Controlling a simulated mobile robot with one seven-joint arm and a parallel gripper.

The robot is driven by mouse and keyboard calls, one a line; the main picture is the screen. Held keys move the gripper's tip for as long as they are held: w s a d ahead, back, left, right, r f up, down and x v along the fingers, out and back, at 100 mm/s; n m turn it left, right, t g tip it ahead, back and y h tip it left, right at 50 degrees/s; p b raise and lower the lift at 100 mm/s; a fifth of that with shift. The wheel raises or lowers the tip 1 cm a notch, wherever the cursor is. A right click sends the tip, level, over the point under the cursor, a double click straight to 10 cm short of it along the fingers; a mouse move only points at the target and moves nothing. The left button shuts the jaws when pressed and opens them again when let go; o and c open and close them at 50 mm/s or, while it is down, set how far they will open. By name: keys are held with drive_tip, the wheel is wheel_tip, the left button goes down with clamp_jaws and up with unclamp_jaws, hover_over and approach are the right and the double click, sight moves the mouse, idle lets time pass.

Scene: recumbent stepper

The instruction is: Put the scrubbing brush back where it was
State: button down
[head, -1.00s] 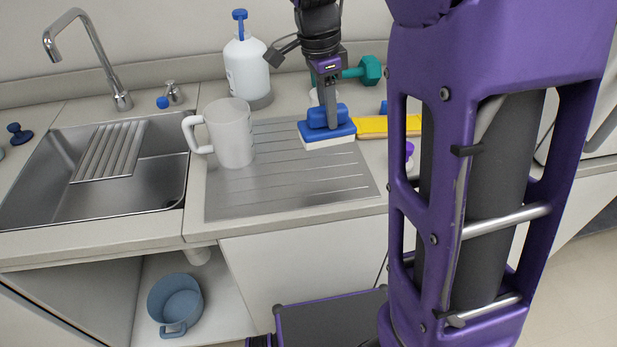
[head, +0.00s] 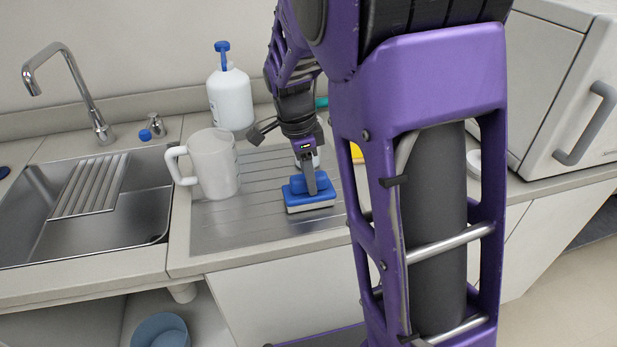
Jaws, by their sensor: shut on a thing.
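The scrubbing brush (head: 309,199) has a blue body with a blue grip on top and a white underside. It is at the right part of the ribbed metal drainboard (head: 215,231), beside the sink. My gripper (head: 309,184) points down and is shut on the brush's blue grip. The brush is level and very low over the drainboard; I cannot tell whether it touches. My arm hides part of the counter behind the brush.
A white mug (head: 213,163) stands left of the brush on the drainboard. A white bottle with a blue pump (head: 230,97) stands behind it. The sink (head: 110,205) with a faucet (head: 75,90) is at left. A yellow thing (head: 357,153) shows partly behind my column. A white appliance (head: 570,80) stands at right.

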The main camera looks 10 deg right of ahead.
drive_tip(key=c, duration=0.5)
unclamp_jaws()
drive_tip(key=shift+f, duration=0.1)
wheel_tip(320, 180, up, 12)
drive_tip(key=a+p, duration=0.2)
drive_tip(key=shift+d, duration=0.1)
